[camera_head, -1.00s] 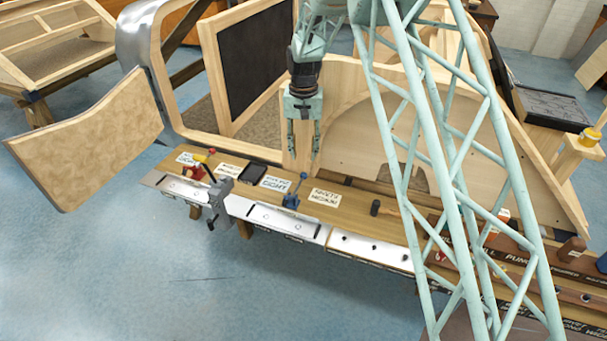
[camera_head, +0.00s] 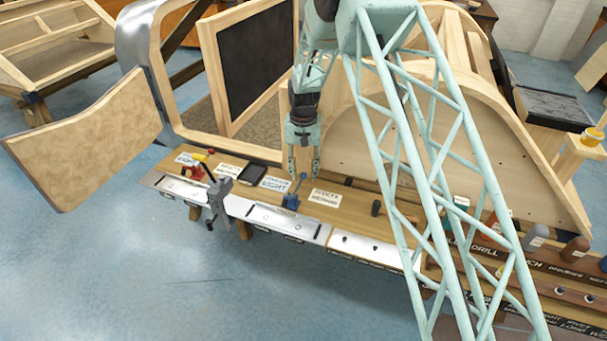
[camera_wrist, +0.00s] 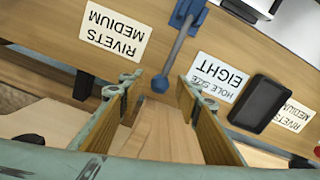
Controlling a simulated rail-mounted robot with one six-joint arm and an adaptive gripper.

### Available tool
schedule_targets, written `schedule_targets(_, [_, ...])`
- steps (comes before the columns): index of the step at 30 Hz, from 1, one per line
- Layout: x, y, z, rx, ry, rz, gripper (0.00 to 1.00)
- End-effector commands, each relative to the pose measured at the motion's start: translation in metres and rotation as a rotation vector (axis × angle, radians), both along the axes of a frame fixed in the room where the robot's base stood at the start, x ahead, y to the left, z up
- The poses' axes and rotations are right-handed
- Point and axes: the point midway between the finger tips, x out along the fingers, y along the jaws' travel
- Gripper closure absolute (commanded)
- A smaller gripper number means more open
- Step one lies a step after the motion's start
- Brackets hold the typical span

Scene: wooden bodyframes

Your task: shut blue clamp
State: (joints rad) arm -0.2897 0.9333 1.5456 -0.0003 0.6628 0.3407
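The blue clamp (camera_head: 292,199) stands on the wooden bench top (camera_head: 235,187), near its front edge. Its handle sticks up with a round blue knob at the end. In the wrist view the clamp's handle (camera_wrist: 178,52) reaches toward me, and its blue knob (camera_wrist: 160,83) lies just ahead of the gap between my fingertips. My gripper (camera_head: 303,174) points down just behind the clamp, with its fingers apart. In the wrist view my gripper (camera_wrist: 158,86) is open and empty. I cannot tell whether the knob is between the tips or beyond them.
A red clamp (camera_head: 194,170) and a grey vise (camera_head: 218,200) are to the left. A black tray (camera_head: 253,174) and label cards, including the rivets card (camera_head: 324,198), lie beside the blue clamp. A dark peg (camera_head: 376,208) stands to the right. A wooden frame rises behind.

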Motion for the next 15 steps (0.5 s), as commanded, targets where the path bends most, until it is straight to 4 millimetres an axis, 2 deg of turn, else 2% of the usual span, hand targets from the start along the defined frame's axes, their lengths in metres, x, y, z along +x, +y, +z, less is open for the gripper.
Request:
schedule_targets(8, [0.0000, 0.0000, -0.0005, 0.000, 0.000, 0.000, 0.69])
schedule_targets(15, [0.0000, 0.0000, -0.0004, 0.000, 0.000, 0.000, 0.89])
